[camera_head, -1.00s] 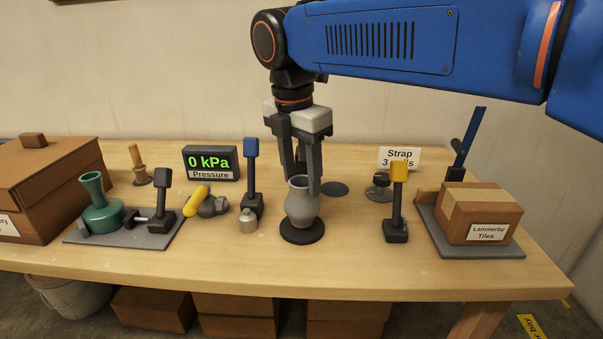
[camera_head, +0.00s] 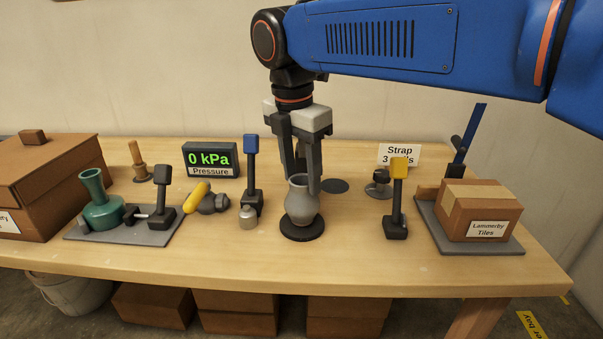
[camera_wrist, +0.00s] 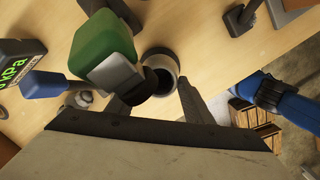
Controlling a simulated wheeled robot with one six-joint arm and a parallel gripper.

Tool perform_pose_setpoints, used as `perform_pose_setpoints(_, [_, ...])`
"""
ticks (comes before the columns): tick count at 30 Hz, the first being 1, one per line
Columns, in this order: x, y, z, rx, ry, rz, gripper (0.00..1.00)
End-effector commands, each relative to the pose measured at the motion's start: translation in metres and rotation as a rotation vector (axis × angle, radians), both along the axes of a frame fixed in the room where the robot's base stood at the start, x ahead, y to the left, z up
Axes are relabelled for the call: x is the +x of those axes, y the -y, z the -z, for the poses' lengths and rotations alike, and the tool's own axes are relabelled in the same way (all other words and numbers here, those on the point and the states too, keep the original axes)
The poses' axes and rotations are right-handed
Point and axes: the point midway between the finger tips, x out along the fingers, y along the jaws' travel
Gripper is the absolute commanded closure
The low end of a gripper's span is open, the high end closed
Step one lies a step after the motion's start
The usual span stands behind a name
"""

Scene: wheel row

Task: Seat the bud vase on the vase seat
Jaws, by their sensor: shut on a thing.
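The grey bud vase (camera_head: 301,207) stands upright over a dark round disc (camera_head: 302,232), which looks like the vase seat. I cannot tell whether its foot touches the disc. My gripper (camera_head: 304,183) points straight down from above and is shut on the vase at its neck and upper body. In the wrist view the vase's round mouth (camera_wrist: 158,63) shows between the fingers of my gripper (camera_wrist: 165,98). The vase's lower part is hidden there.
A blue-handled clamp (camera_head: 251,170) and a small metal weight (camera_head: 247,219) stand close left. A yellow-handled clamp (camera_head: 397,205) and a Lammerby Tiles carton (camera_head: 479,211) are right. A teal vase (camera_head: 101,212) is far left. The table front (camera_head: 345,265) is clear.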

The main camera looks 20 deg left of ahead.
Motion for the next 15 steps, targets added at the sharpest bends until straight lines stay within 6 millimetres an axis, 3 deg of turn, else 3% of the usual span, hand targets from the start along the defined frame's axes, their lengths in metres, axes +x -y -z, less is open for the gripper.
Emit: perform_pose_setpoints(15, [-0.0002,0.0001,0.0035,0.000,0.000,0.000,0.98])
